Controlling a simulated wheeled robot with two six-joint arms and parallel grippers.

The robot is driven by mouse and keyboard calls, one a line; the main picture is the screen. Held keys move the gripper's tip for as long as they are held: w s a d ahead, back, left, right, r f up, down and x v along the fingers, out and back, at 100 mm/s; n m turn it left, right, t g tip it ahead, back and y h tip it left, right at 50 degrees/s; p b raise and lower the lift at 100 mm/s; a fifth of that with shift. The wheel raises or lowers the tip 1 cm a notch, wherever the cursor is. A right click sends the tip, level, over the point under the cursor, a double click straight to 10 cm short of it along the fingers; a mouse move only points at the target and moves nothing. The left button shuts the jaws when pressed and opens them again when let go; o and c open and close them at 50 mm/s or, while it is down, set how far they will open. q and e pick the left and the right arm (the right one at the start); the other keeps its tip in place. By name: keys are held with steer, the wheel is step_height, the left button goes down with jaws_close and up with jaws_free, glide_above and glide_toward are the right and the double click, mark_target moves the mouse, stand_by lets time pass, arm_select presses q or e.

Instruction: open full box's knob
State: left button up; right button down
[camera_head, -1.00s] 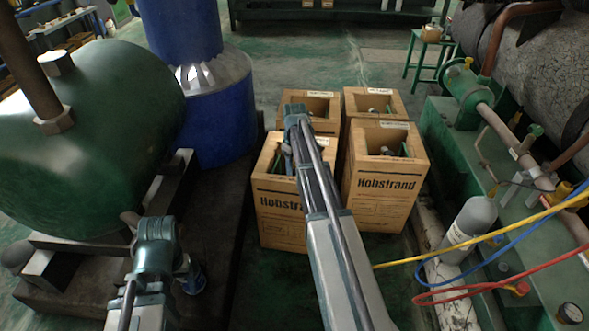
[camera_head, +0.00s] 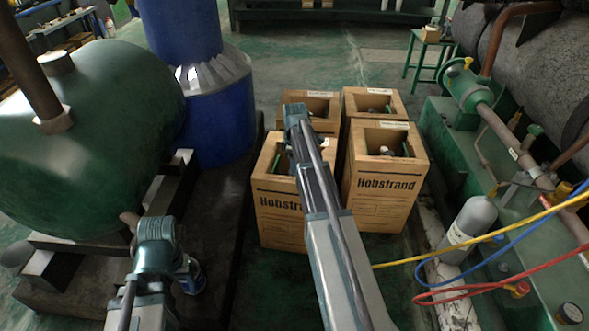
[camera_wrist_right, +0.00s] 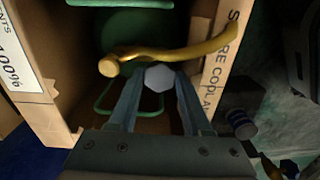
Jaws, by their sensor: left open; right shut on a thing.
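Several Hobstrand cardboard boxes stand on the floor in the head view. My right arm reaches over the front left box (camera_head: 275,205), and its hand is hidden inside the opening. In the right wrist view, my right gripper (camera_wrist_right: 158,82) is inside a box (camera_wrist_right: 50,115) whose label (camera_wrist_right: 15,55) reads "100%". Its two fingers are shut on a pale grey knob (camera_wrist_right: 159,77). My left gripper (camera_head: 192,278) is open and empty at the lower left, away from the boxes.
A green tank (camera_head: 100,130) and blue column (camera_head: 200,110) stand left of the boxes. Green machinery (camera_head: 510,220), a grey cylinder (camera_head: 468,228) and yellow, blue and red hoses (camera_head: 480,290) are at the right. Floor behind the boxes is clear.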

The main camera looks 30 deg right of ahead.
stand_by(0.3)
steer(key=shift+c, duration=1.7)
jaws_free()
